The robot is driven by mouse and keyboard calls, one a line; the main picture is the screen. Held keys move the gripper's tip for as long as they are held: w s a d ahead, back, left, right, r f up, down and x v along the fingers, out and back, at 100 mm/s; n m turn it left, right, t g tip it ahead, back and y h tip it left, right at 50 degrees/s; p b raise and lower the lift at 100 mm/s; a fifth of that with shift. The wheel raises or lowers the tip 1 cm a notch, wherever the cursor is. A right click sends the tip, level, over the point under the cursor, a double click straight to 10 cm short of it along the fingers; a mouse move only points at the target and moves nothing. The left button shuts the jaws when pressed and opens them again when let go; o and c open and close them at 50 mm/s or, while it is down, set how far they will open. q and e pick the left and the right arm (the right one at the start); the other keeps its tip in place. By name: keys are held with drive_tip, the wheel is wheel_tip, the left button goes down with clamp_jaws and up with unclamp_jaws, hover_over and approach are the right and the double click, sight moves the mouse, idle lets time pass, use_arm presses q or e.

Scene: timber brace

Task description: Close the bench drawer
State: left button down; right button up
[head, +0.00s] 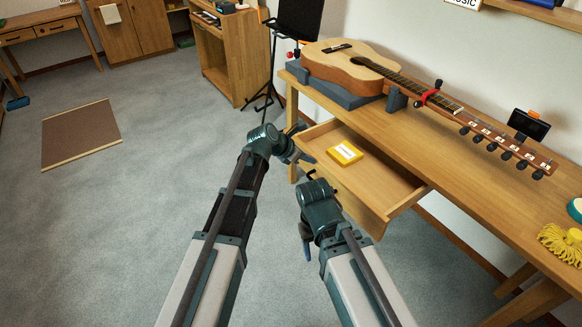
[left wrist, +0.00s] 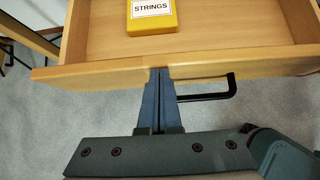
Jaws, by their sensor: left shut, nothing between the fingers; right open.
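The bench drawer (head: 372,192) is pulled well out from under the wooden bench (head: 440,145). A yellow box labelled STRINGS (head: 345,153) lies inside it and also shows in the left wrist view (left wrist: 152,22). My left gripper (head: 308,159) is at the drawer's left front. In the left wrist view its shut, empty fingers (left wrist: 159,72) point at the drawer front (left wrist: 110,74), left of the black handle (left wrist: 212,95). The tips appear to meet the front panel; I cannot tell whether they touch. My right gripper (head: 307,252) is open and low in front of the drawer, its fingers partly hidden.
An acoustic guitar (head: 350,70) lies on the bench on a grey support, with a small black device (head: 529,125) near its headstock. A black stand (head: 272,75) is behind. Grey floor to the left is open around a brown mat (head: 82,133).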

use_arm(q)
drive_tip(key=w+d, duration=0.3)
drive_tip(key=d, duration=0.2)
drive_tip(key=w+d, duration=0.4)
drive_tip(key=d, duration=0.1)
drive_tip(key=w+d, duration=0.3)
drive_tip(key=d, duration=0.2)
drive_tip(key=shift+w, duration=0.5)
drive_tip(key=shift+w+d+r, duration=0.1)
drive_tip(key=shift+d, duration=0.05)
drive_tip(key=s+a, duration=0.3)
drive_tip(key=a, duration=0.1)
drive_tip(key=shift+s+a+r+p, duration=0.1)
drive_tip(key=shift+s+r+p, duration=0.05)
drive_tip(key=shift+r+p, duration=0.15)
drive_tip(key=p+v, duration=0.6)
drive_tip(key=v, duration=0.3)
use_arm(e)
wheel_tip(320, 180, up, 7)
drive_tip(key=d, duration=0.1)
drive_tip(key=shift+s, duration=0.25)
use_arm(q)
drive_tip(key=shift+a+f, duration=0.1)
